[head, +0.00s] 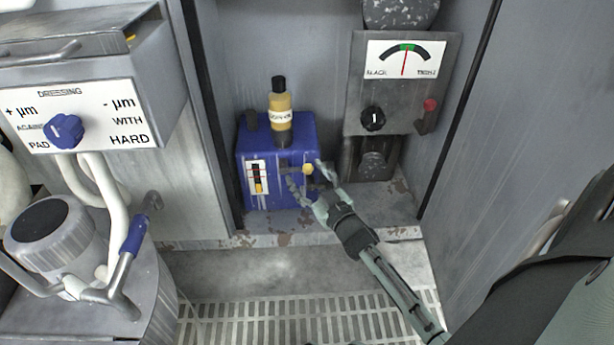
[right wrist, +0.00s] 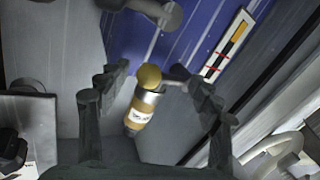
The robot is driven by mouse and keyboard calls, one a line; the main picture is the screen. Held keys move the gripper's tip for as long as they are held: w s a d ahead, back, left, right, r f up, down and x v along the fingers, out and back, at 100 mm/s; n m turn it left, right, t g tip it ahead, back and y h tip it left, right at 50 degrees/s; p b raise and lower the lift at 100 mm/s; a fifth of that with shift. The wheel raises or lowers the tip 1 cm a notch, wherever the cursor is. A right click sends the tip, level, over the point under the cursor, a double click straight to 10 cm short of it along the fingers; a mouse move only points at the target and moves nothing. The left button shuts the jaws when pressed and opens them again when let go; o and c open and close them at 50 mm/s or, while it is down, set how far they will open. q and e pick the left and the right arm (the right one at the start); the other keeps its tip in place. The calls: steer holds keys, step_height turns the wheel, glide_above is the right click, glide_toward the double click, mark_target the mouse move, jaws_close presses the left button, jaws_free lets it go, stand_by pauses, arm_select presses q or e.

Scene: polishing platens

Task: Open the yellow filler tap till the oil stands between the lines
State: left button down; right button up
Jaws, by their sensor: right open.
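The blue oil tank (head: 275,160) stands in the alcove with a clear bottle of yellow oil (head: 281,112), black cap up, on its top. The sight gauge (head: 258,178) is on its front left; in the right wrist view the gauge (right wrist: 228,48) shows a short yellow column that appears to end below both red lines. The yellow tap knob (head: 308,169) is on the front right. My right gripper (head: 307,181) is open in front of it. In the right wrist view the knob (right wrist: 149,76) lies between the spread fingers; contact is not visible. My left gripper is out of view.
A grey panel with a dial (head: 405,59), black knob (head: 373,118) and red-tipped lever (head: 428,112) is right of the tank. A dressing panel with a blue knob (head: 67,131) and a blue-handled lever (head: 133,235) are at left. The grated floor (head: 270,318) lies in front.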

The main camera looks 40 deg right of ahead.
jaws_close()
stand_by(0.3)
